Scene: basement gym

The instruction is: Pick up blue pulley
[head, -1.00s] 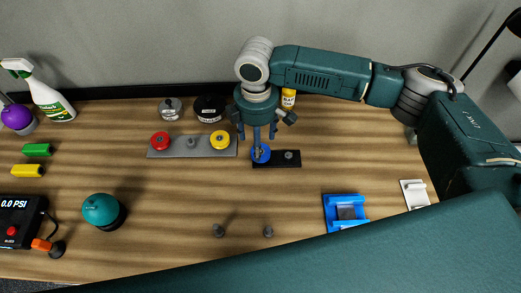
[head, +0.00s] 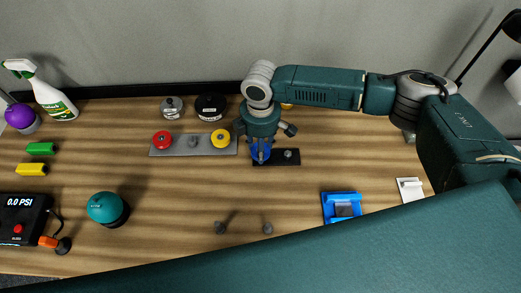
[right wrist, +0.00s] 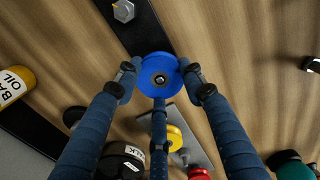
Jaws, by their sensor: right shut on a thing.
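The blue pulley (head: 261,150) is at the left end of a black plate (head: 290,163) on the wooden bench. It also shows in the right wrist view (right wrist: 158,72), as a round blue wheel with a dark centre. My right gripper (head: 261,154) points down and is shut on the pulley, its fingers around the rim. In the right wrist view the right gripper's fingers (right wrist: 160,80) touch the pulley from several sides. I cannot tell whether the pulley still rests on the plate. A bare grey peg (right wrist: 123,11) stands on the plate's other end. My left gripper is not in view.
A grey plate (head: 175,150) with a red pulley (head: 162,138) and a yellow pulley (head: 221,138) lies just left. Black and grey weights stand behind it. A blue holder (head: 341,219) is front right.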

